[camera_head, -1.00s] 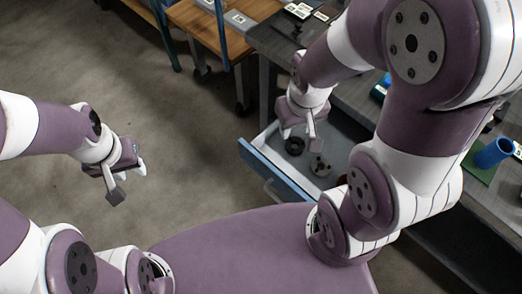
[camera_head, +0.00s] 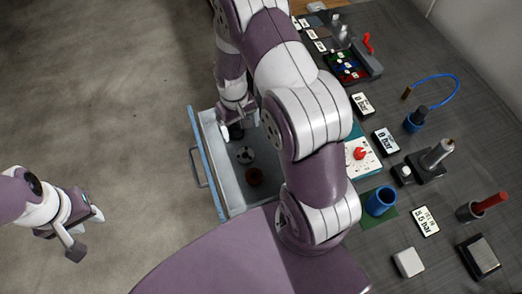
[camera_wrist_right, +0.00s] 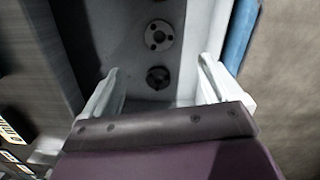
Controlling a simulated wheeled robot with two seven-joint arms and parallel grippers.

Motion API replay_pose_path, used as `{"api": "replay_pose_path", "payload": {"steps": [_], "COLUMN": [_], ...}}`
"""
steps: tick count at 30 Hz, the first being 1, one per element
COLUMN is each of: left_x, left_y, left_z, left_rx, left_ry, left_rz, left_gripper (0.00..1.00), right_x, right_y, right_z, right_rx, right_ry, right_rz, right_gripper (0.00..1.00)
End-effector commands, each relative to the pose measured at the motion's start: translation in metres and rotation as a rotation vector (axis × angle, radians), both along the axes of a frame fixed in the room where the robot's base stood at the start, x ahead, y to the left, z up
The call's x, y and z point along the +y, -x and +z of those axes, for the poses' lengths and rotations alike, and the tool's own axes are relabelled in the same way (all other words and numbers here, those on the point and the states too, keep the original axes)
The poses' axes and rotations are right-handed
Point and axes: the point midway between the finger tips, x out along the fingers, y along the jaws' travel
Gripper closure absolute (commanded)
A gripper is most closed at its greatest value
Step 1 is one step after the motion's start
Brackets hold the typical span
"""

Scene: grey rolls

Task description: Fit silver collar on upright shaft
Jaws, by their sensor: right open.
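A silver collar (camera_head: 245,154) with holes in its face lies flat in the open drawer (camera_head: 228,200), between a dark collar (camera_head: 236,132) and a dark reddish ring (camera_head: 254,177). My right gripper (camera_head: 239,122) is open and empty over the drawer, by the dark collar. In the right wrist view the dark collar (camera_wrist_right: 158,78) lies between and beyond the fingers, and the silver collar (camera_wrist_right: 160,35) lies farther up. A silver upright shaft (camera_head: 438,153) stands on a dark block on the bench. My left gripper (camera_head: 87,232) looks open and empty above the floor.
My right arm crosses above the drawer's bench side.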

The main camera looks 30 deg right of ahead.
Motion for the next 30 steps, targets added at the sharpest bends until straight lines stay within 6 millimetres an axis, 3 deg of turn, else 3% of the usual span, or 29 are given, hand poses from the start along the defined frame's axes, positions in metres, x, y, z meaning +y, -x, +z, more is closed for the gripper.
{"api": "replay_pose_path", "payload": {"steps": [1, 9, 16, 21, 30], "left_x": [0.0, 0.0, 0.0, 0.0, 0.0], "left_y": [0.0, 0.0, 0.0, 0.0, 0.0], "left_z": [0.01, 0.009, 0.012, 0.015, 0.015], "left_rx": [0.0, 0.001, 0.001, 0.001, 0.001], "left_ry": [0.0, 0.0, 0.0, 0.0, 0.0], "left_rz": [0.0, 0.0, 0.0, 0.0, 0.0], "left_gripper": [0.63, 0.63, 0.63, 0.63, 0.63], "right_x": [-0.005, -0.007, -0.006, -0.004, -0.004], "right_y": [-0.002, 0.003, 0.007, 0.012, 0.012], "right_z": [-0.007, -0.076, -0.105, -0.137, -0.147], "right_rx": [0.018, 0.032, 0.03, 0.029, 0.026], "right_ry": [-0.002, -0.003, -0.003, -0.003, -0.003], "right_rz": [-0.005, -0.006, -0.007, -0.008, -0.007], "right_gripper": [0.08, 0.08, 0.08, 0.08, 0.08]}}
